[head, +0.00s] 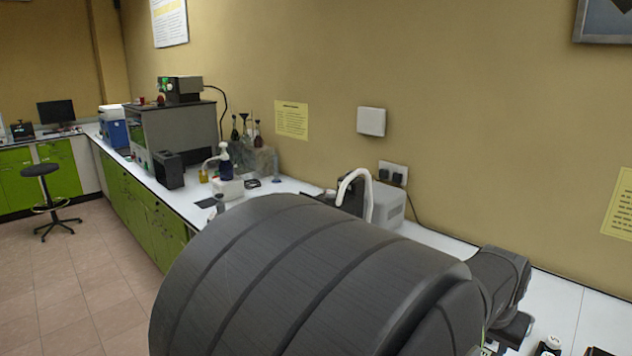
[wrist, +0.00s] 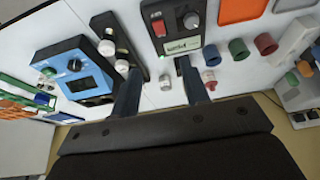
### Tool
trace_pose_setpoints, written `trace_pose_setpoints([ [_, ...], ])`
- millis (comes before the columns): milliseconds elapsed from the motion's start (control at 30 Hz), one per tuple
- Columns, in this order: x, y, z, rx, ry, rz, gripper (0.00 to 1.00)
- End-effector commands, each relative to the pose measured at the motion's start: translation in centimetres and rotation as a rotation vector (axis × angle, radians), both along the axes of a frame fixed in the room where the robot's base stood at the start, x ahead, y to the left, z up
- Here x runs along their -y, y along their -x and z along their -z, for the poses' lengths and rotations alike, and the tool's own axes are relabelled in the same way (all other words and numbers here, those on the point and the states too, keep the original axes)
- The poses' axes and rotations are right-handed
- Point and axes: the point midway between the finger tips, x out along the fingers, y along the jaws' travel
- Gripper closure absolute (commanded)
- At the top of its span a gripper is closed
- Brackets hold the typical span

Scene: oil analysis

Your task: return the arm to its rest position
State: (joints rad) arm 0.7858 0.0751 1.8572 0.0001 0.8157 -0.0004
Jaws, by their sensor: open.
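My gripper (wrist: 159,78) shows in the wrist view with its two dark fingers spread apart. Nothing is between the fingers. It is above or in front of a white bench surface (wrist: 222,92) with instruments on it. In the head view my large dark grey arm covers the lower middle and hides part of the bench. The gripper's fingers cannot be made out there.
In the wrist view a blue instrument (wrist: 76,75) is left of the fingers. A dark instrument with a red switch (wrist: 178,25) is beyond them. Coloured caps (wrist: 239,49) lie to the right. In the head view the long bench (head: 160,190) runs along the wall.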

Motion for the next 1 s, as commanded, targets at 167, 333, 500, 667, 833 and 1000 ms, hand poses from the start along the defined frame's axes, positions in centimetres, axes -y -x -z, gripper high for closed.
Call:
trace_pose_setpoints([
  [167, -0.7, 0.7, -2.6, 0.001, 0.001, 0.000, 0.58],
  [333, -0.4, 0.4, -2.4, -0.021, -0.021, 0.000, 0.58],
  [500, -0.3, 0.3, -2.3, -0.028, -0.028, 0.000, 0.58],
  [667, -0.3, 0.3, -2.3, -0.028, -0.028, 0.000, 0.58],
  [833, -0.3, 0.3, -2.3, -0.028, -0.028, 0.000, 0.33],
  [1000, 0.0, 0.0, -1.8, -0.015, -0.013, -0.001, 0.00],
])
